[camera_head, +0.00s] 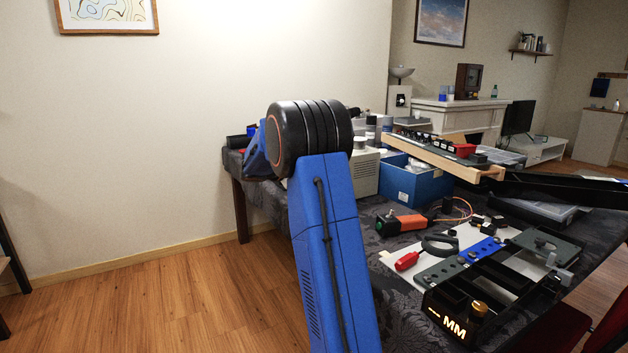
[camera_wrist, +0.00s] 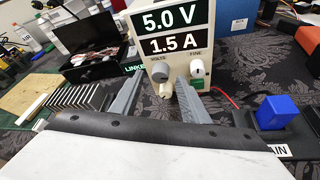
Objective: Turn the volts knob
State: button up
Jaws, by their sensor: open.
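The power supply (camera_wrist: 176,45) stands ahead in the wrist view, its display reading 5.0 V and 1.5 A. The grey volts knob (camera_wrist: 160,74) is on the left of its front, below the "VOLTS" label. My gripper (camera_wrist: 160,84) is open and empty, with one grey finger left of the volts knob and one right of it in the picture. The gap to the knob cannot be told. In the head view my blue arm hides the gripper and the knobs; a pale casing (camera_head: 366,172) shows behind the arm.
A black box (camera_wrist: 92,62) stands left; a blue block (camera_wrist: 276,112) stands right. A blue bin (camera_head: 415,183) is beside the casing.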

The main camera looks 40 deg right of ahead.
jog(key=shift+x, duration=0.9)
jog(key=c, duration=1.1)
jog(key=shift+o, duration=0.2)
jog(key=shift+s, duration=0.1)
jog(key=m+t, duration=0.1)
jog(key=m, duration=0.1)
jog(key=m+t+h, duration=0.1)
jog(key=m, duration=0.1)
jog(key=shift+s+a+f+h, duration=0.1)
jog(key=shift+s+f+h, duration=0.05)
jog(key=shift+f+h, duration=0.15)
jog(key=m+h, duration=0.1)
jog(key=m, duration=0.1)
jog(key=m+t+h, duration=0.1)
jog(key=m, duration=0.1)
jog(key=shift+f+m+t, duration=0.15)
jog(key=shift+m+t, duration=0.15)
jog(key=shift+m, duration=0.1)
